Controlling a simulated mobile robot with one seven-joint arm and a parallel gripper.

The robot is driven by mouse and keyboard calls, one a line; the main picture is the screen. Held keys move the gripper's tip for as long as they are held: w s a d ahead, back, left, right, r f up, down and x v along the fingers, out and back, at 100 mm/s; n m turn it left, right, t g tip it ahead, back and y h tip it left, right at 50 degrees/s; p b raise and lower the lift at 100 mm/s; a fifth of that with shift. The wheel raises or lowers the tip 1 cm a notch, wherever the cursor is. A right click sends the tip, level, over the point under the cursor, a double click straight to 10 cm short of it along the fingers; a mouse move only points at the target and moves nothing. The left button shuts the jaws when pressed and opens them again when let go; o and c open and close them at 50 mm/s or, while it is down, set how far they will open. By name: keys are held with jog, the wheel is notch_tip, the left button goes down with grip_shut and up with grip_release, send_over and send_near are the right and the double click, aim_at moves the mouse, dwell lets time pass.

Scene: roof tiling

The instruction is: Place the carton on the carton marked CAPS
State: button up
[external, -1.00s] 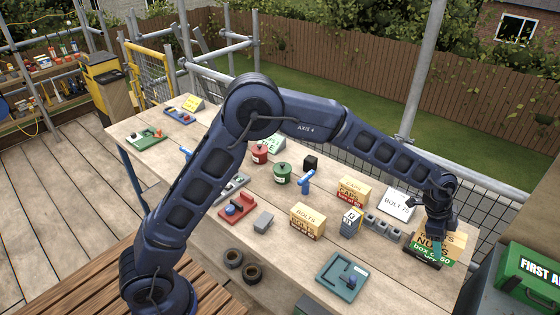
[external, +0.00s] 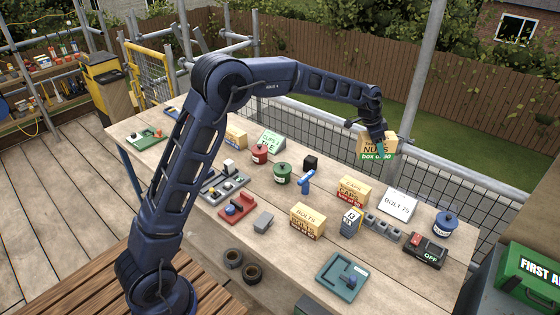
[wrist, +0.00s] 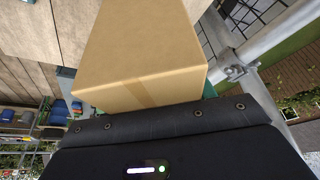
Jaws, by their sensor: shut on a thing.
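The CAPS carton (external: 352,191) is tan with a red-lettered lower band. It sits on the table below and to the left of the held carton in the external view. Its top looks bare.
A BOLTS carton (external: 307,220) stands nearer the front. A white BOLT 75 sign (external: 398,203), a dispenser with a number (external: 350,222), a blue tin (external: 445,223) and a blue tap-like tool (external: 306,181) stand around the CAPS carton. Scaffold poles (external: 414,85) rise behind the table.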

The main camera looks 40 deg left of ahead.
jog(key=r+n, duration=0.1)
send_over(362, 184)
jog(key=s+a, duration=0.1)
jog(key=s, duration=0.1)
jog(key=f, duration=1.9)
jog(key=shift+w+a+f, duration=0.3)
jog(key=shift+f, duration=0.1)
jog(key=o, duration=1.3)
jog(key=shift+f, duration=0.15)
